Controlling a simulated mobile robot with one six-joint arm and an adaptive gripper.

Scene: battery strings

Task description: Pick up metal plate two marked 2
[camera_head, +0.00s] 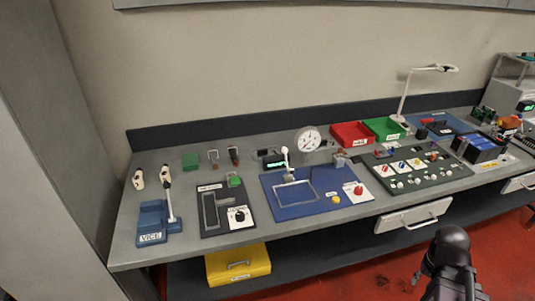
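I cannot make out a metal plate marked 2 in this view; the small items are too small to read. The grey workbench (125,250) runs along the wall. A dark part of my own arm (452,262) shows at the lower right, in front of the bench. No gripper fingers show.
On the bench are a blue vice (152,222), a dark panel (210,228), a blue mat (288,210), a round dial (307,139), a red bin (350,134), a green bin (386,128), a knobbed board (418,181) and a lamp (404,100). A yellow case (238,265) sits below.

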